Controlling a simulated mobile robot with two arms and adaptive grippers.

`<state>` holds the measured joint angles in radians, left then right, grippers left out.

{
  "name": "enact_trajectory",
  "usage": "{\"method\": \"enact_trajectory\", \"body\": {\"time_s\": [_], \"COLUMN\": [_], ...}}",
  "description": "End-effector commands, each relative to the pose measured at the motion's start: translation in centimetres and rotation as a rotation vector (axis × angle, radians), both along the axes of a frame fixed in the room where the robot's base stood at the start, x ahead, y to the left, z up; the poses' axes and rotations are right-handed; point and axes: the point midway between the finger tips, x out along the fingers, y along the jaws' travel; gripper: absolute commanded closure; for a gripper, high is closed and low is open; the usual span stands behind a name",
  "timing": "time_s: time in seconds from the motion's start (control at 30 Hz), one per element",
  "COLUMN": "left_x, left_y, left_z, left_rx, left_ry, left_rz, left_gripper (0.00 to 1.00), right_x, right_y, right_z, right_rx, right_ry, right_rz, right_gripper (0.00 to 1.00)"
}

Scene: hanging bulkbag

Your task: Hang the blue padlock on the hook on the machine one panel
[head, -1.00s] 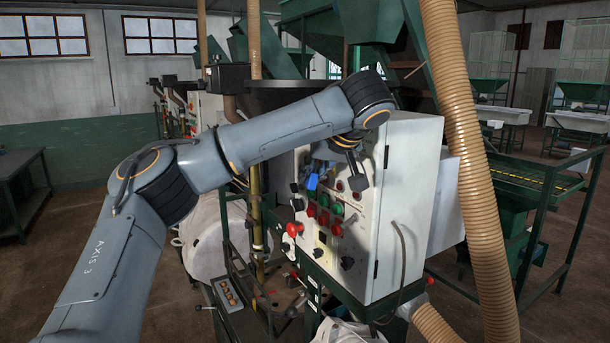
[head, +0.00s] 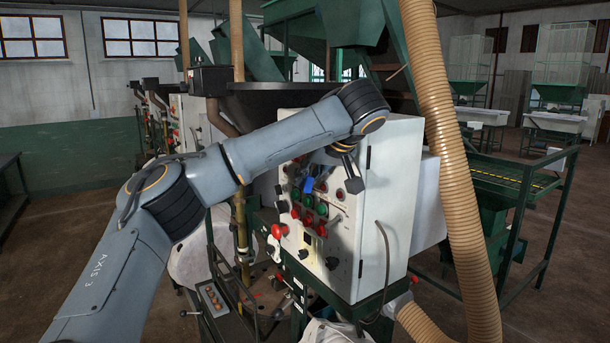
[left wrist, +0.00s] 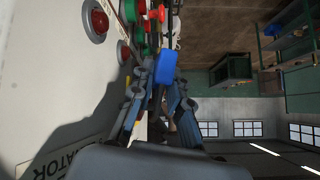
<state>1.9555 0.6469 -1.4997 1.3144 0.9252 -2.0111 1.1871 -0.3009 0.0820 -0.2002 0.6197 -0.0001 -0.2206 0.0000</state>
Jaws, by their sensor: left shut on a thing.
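The blue padlock (head: 309,185) is small in the head view, in front of the upper part of the machine's button panel (head: 322,236). My left gripper (head: 314,174) is shut on the padlock, and my arm partly covers it. In the left wrist view the padlock's blue body (left wrist: 166,68) shows between the fingertips of the left gripper (left wrist: 160,82), close to the panel face. I cannot make out the hook or the padlock's shackle. I cannot tell whether the padlock touches the panel. My right gripper is not in view.
The panel carries red and green buttons, lamps and a protruding red knob (head: 279,230) near the gripper. A ribbed tan hose (head: 452,170) runs down right of the white cabinet (head: 390,205). A dark hopper (head: 270,103) stands behind my arm.

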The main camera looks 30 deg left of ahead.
Motion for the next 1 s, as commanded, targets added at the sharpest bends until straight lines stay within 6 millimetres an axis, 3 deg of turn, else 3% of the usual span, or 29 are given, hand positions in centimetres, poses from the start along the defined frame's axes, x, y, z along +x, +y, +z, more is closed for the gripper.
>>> {"method": "enact_trajectory", "body": {"time_s": [0.37, 0.4, 0.5, 0.53, 0.87, 1.0], "left_x": [0.1, 0.1, 0.1, 0.1, 0.1, -0.3], "left_y": [-0.2, -0.2, -0.2, -0.2, -0.3, -1.1], "left_z": [-0.3, -0.3, -0.4, -0.4, -0.3, 0.8], "left_rx": [0.002, 0.002, 0.002, 0.002, 0.002, 0.003], "left_ry": [0.006, 0.006, 0.007, 0.007, 0.007, 0.001], "left_rz": [-0.007, -0.007, -0.007, -0.007, -0.009, -0.011], "left_gripper": [1.00, 0.80, 0.59, 0.57, 0.57, 0.57], "right_x": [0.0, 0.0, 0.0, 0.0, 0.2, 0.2], "right_y": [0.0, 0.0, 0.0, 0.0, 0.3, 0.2], "right_z": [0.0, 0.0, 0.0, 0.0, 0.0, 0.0], "right_rx": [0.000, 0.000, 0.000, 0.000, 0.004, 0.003], "right_ry": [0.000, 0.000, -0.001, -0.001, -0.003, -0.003], "right_rz": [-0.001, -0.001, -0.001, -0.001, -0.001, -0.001], "right_gripper": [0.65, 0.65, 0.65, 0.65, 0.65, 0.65]}}
